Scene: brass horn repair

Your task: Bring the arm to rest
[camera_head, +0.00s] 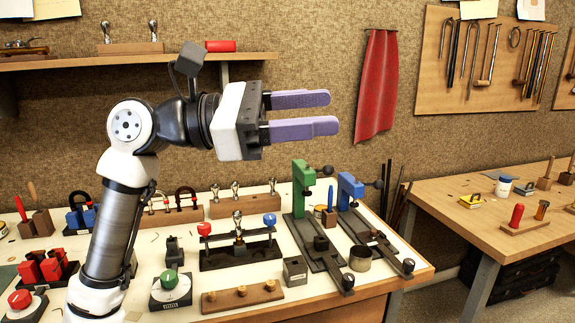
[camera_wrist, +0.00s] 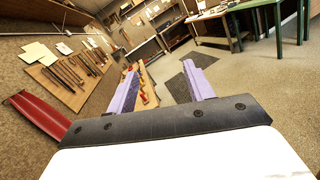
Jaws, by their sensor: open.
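My gripper (camera_head: 322,112) is raised well above the workbench in the head view, pointing to the right. Its two purple fingers are parallel and apart, with nothing between them. In the wrist view, my gripper (camera_wrist: 165,80) also shows open and empty, with the room and floor beyond it. My arm rises from the left side of the bench and bends to the right at the elbow.
Below stands the workbench (camera_head: 330,292), crowded with a green press (camera_head: 304,190), a blue press (camera_head: 349,190), racks and blocks. A wooden shelf (camera_head: 120,60) is at upper left. A red cloth (camera_head: 377,85) hangs on the wall. A second table (camera_head: 450,200) stands at right.

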